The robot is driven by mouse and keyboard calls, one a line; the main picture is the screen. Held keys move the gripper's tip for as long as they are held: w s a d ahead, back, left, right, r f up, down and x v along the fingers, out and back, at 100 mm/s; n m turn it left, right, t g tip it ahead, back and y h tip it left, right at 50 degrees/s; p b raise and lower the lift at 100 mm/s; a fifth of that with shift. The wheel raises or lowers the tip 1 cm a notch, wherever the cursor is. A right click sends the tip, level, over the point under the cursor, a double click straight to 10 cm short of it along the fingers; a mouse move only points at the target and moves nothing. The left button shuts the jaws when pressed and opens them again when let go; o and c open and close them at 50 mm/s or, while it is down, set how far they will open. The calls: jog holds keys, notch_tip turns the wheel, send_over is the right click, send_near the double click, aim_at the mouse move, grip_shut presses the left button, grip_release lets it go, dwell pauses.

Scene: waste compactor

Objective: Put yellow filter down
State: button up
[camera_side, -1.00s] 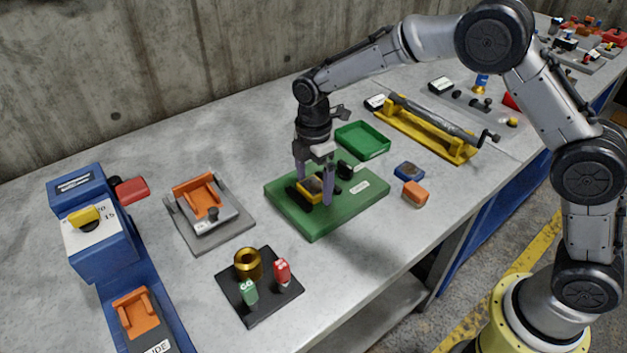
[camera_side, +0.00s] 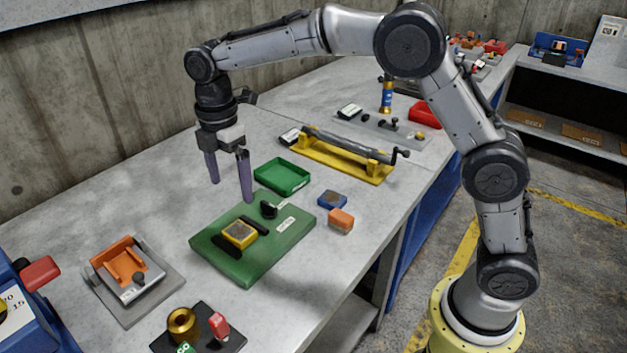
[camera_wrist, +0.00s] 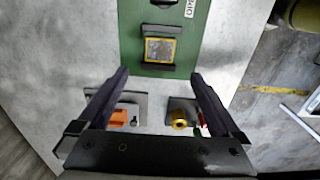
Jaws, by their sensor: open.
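The yellow filter (camera_side: 239,234), a small yellow frame with a grey-brown middle, lies on the green base plate (camera_side: 262,258) between two black bars. It also shows in the wrist view (camera_wrist: 159,50), between the same bars. My gripper (camera_side: 231,192) is open and empty, raised above and behind the plate in the side view, apart from the filter. In the wrist view its two dark fingers (camera_wrist: 160,84) are spread wide with nothing between them. A black knob (camera_side: 268,209) stands on the plate beside the filter.
A green tray (camera_side: 282,177) stands behind the plate. A blue block (camera_side: 331,199) and an orange block (camera_side: 341,220) lie to its right. A yellow stand with a grey cylinder (camera_side: 345,164) is further back. An orange fixture (camera_side: 124,264) and a black plate with a brass ring (camera_side: 182,324) stand at front left.

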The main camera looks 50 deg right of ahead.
jog(key=shift+r, duration=0.1)
jog(key=s+d+r+m+t, duration=0.1)
jog(key=s+d+r+m, duration=0.25)
jog(key=s, duration=0.35)
jog(key=s+d+r+m+t, duration=0.2)
jog(key=s+d+m, duration=0.25)
jog(key=s, duration=0.25)
jog(key=s+d+r+m+t, duration=0.1)
jog(key=s+d+r+m, duration=0.25)
jog(key=s, duration=0.35)
jog(key=s+d+f+m+t, duration=0.1)
jog(key=s+d+f+m, duration=0.1)
jog(key=s+f+m, duration=0.3)
jog(key=s+m, duration=0.1)
jog(key=s, duration=0.3)
jog(key=shift+s+t, duration=0.3)
jog(key=shift+r+m, duration=0.1)
jog(key=shift+m, duration=0.15)
